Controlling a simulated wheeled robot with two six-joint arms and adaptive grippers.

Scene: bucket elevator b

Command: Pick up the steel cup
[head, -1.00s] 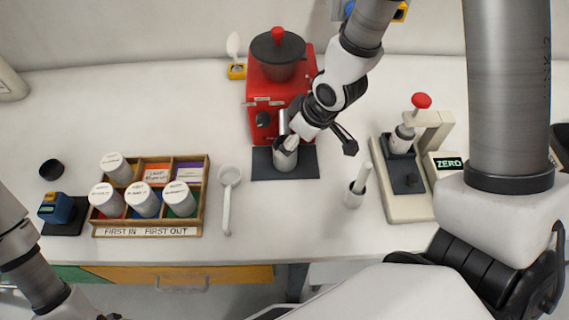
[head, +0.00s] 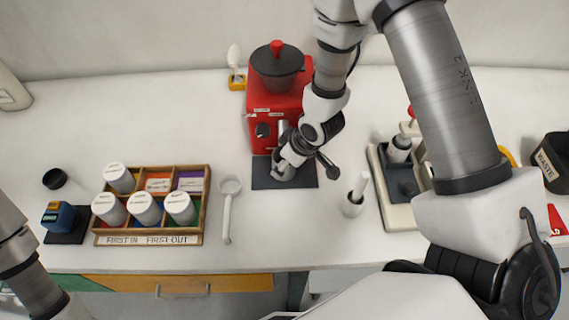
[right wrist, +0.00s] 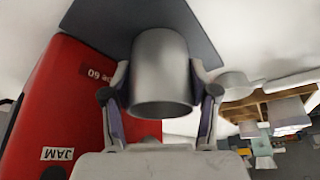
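The steel cup (right wrist: 162,70) is a plain grey metal cylinder, seen large in the right wrist view. My right gripper (right wrist: 162,82) has one finger on each side of it, and the fingertips appear to touch its wall. In the head view my right gripper (head: 284,170) is over the dark mat (head: 302,182) in front of the red grinder (head: 262,103), and it mostly hides the cup. I cannot tell whether the cup's base rests on the mat. My left arm enters at the left edge; its gripper is out of frame.
A small white pot with a stick (head: 354,200) and a press on a cream base (head: 398,217) stand to the right. A white scoop (head: 228,205) and a wooden jar rack (head: 150,240) are to the left. The counter between scoop and mat is clear.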

